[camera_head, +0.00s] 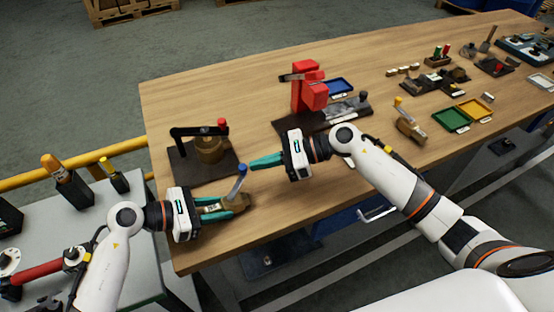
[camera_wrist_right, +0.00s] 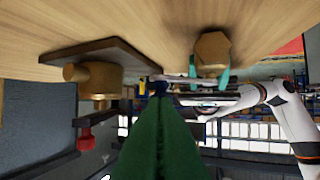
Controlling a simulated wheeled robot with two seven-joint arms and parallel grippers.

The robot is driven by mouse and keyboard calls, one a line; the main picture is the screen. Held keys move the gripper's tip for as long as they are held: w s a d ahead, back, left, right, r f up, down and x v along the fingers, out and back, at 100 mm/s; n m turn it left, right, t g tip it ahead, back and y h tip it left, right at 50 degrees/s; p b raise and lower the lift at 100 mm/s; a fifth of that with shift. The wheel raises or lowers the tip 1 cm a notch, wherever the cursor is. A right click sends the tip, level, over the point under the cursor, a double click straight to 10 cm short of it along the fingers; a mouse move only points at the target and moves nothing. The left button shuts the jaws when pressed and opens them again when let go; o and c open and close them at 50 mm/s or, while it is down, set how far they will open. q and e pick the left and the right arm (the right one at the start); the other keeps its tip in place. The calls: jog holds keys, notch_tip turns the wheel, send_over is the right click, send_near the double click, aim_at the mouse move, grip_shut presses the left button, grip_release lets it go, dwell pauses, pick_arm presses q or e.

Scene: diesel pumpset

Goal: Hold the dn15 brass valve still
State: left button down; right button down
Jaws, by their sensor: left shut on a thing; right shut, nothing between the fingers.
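The brass valve (camera_head: 236,203) with a blue lever (camera_head: 238,182) is at the table's near left edge. My left gripper (camera_head: 243,200) is shut on its body, one teal finger on each side, hiding part of it. The lever stands up at a tilt. My right gripper (camera_head: 254,165) is shut and empty, its tips close beside the lever's blue top; I cannot tell whether they touch. In the right wrist view, the valve's brass body (camera_wrist_right: 212,48) shows between the left gripper's teal fingers, and my right gripper's green fingers (camera_wrist_right: 160,92) point toward a blue bit.
A dark plate with a brass fixture (camera_head: 209,148) and black, red-knobbed arm lies just behind the valve. A red vise-like stand (camera_head: 304,88) is farther back. Another brass valve with a yellow lever (camera_head: 409,122) lies to the right. Table between is clear.

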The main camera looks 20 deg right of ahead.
jog(key=shift+w+a+n+g, duration=0.3)
jog(key=shift+w+n+g, duration=0.15)
jog(key=shift+g, duration=0.25)
jog(key=shift+w+a+n+g, duration=0.55)
jog(key=shift+w+n+g, duration=0.15)
jog(key=shift+n+g, duration=0.45)
jog(key=shift+w+a+n+g, duration=0.4)
jog(key=shift+a+n+g, duration=0.1)
jog(key=shift+g, duration=0.35)
jog(key=shift+w+a, duration=0.35)
jog(key=shift+a, duration=0.25)
jog(key=shift+w+a, duration=0.35)
jog(key=shift+a, duration=0.3)
jog(key=v, duration=1.2)
jog(key=shift+w+f, duration=0.1)
